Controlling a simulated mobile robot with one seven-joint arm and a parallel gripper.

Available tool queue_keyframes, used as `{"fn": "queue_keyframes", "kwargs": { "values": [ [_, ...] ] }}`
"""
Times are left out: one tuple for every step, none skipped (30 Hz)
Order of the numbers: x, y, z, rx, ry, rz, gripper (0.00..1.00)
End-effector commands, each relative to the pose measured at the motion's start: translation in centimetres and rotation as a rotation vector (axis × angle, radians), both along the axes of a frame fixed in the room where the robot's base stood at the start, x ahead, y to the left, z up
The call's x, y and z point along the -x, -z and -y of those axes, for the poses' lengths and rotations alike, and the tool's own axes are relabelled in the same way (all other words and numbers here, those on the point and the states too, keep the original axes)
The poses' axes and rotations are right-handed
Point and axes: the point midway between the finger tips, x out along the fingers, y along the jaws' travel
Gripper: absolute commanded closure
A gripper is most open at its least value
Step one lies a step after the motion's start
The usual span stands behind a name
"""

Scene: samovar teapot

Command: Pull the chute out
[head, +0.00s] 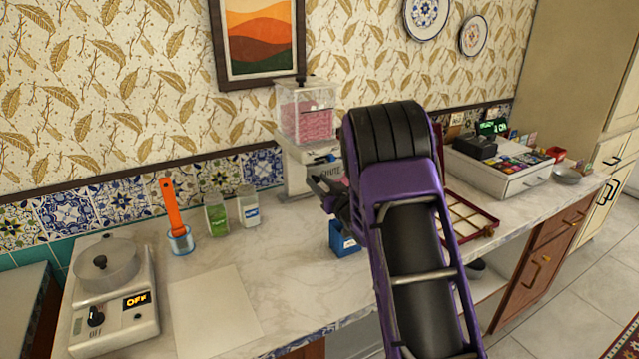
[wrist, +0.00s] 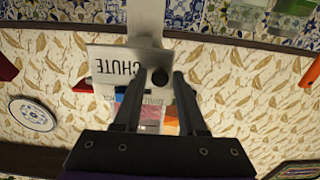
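The dispenser (head: 308,112) stands against the back wall, with a clear bin of pink pieces on a white body. A white plate lettered CHUTE (wrist: 108,68) shows upside down in the wrist view, with a dark round knob (wrist: 160,78) beside the lettering. My gripper (wrist: 159,72) has its two fingers apart, one on each side of the knob, with gaps visible between. Contact with the knob cannot be told. In the head view my gripper (head: 323,190) is in front of the dispenser's lower part, and my arm hides much of the chute area.
A blue box (head: 343,240) stands below my gripper. A tray with a red rim (head: 487,232) lies right of my arm. Jars (head: 216,214) and an orange-handled tool (head: 173,212) stand at left, beyond a white sheet (head: 215,310). A scale-like device (head: 115,310) stands far left.

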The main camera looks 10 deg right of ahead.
Motion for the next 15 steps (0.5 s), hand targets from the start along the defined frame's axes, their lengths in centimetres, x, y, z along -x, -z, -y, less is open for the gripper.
{"fn": "queue_keyframes", "kwargs": {
  "values": [
    [0.01, -0.01, 0.0, 0.0, 0.0, 0.0, 0.71],
    [0.01, -0.01, 0.0, 0.0, 0.0, 0.0, 0.76],
    [0.01, -0.01, 0.0, 0.0, 0.0, 0.0, 0.83],
    [0.01, -0.02, 0.0, 0.0, 0.0, 0.0, 0.89],
    [0.02, -0.02, 0.0, 0.0, 0.0, 0.0, 0.94],
    [0.02, -0.02, 0.0, 0.0, 0.0, 0.0, 1.0],
    [0.02, -0.02, 0.0, 0.0, 0.0, 0.0, 1.0],
    [0.02, -0.02, 0.0, 0.0, 0.0, 0.0, 1.0],
    [0.02, -0.02, 0.0, 0.0, 0.0, 0.0, 1.0],
    [0.02, -0.02, 0.0, 0.0, 0.0, 0.0, 1.0],
    [0.02, -0.02, 0.0, 0.0, 0.0, 0.0, 1.0],
    [0.02, -0.02, 0.0, 0.0, 0.0, 0.0, 1.0],
    [0.02, -0.02, 0.0, 0.0, 0.0, 0.0, 1.0],
    [0.02, -0.02, 0.0, 0.0, 0.0, 0.0, 1.0],
    [0.02, -0.02, 0.0, 0.0, 0.0, 0.0, 1.0]
  ]
}}
